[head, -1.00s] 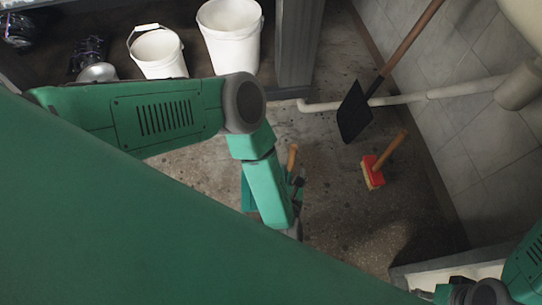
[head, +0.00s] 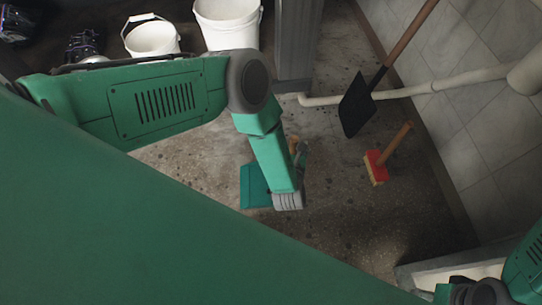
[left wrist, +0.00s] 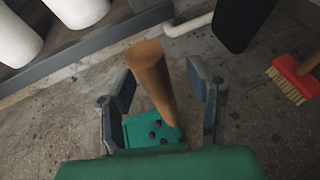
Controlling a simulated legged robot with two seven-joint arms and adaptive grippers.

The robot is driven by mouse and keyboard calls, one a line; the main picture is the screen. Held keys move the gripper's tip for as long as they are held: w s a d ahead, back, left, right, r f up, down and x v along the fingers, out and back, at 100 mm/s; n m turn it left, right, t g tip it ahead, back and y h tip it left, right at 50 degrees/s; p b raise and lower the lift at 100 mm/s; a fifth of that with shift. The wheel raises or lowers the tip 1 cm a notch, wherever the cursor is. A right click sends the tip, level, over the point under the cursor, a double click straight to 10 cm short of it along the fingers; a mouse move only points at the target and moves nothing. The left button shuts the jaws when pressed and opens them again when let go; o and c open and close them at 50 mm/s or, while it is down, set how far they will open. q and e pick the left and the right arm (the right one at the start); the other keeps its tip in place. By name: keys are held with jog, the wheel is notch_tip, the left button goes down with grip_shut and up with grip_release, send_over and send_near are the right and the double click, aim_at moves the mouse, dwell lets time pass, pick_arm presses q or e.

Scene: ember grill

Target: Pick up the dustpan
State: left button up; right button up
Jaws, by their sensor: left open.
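The dustpan (head: 256,186) lies on the floor, with a teal pan partly hidden behind my left arm in the head view. In the left wrist view its wooden handle (left wrist: 151,75) rises toward the camera between the fingers, and its teal pan (left wrist: 155,130) shows below with a few dark bits on it. My left gripper (left wrist: 160,92) is open, one finger on each side of the handle, with a gap visible on both sides. In the head view the left gripper (head: 301,158) is mostly hidden by its own arm. My right gripper is hard to make out at the lower right edge.
A red brush (head: 376,168) with a wooden handle stands on the floor to the right. A black shovel (head: 357,105) leans by the tiled wall, near a pale pipe (head: 410,91). White buckets (head: 152,37) sit on a shelf at the upper left.

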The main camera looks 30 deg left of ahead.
pick_arm(q)
jog(key=shift+a, duration=0.2)
grip_shut()
pick_arm(e)
jog(key=shift+a+r, duration=0.1)
jog(key=shift+a, duration=0.15)
pick_arm(q)
jog(key=shift+d, duration=0.1)
pick_arm(e)
jog(key=shift+d, duration=0.1)
